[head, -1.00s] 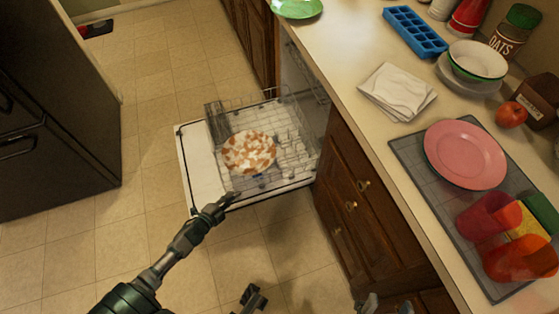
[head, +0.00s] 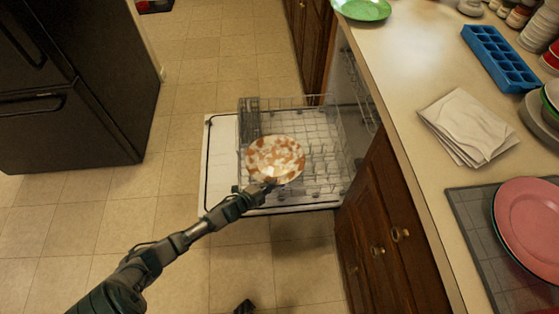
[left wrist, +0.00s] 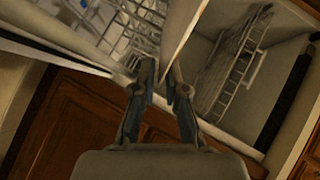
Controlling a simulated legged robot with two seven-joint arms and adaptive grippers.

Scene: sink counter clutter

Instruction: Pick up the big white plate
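The large round plate (head: 275,159), white with orange-brown patches, lies in the lower dishwasher rack. It is the only large whitish plate in full view. My left gripper (head: 266,187) is at its near rim, overlapping it in the head view. In the left wrist view my left gripper (left wrist: 162,75) shows two fingers with a narrow gap between their tips. A pale band runs behind or between them; I cannot tell if it is the plate's rim. A dark tip at the bottom edge may be my right gripper (head: 244,306); its fingers are unclear.
The dishwasher door (head: 222,165) is down, with the wire rack (head: 322,150) out beside wooden cabinets (head: 385,225). The counter holds a green plate (head: 362,9), napkins (head: 467,125), a blue tray (head: 500,58) and a pink plate (head: 530,220). Floor left of the door is clear.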

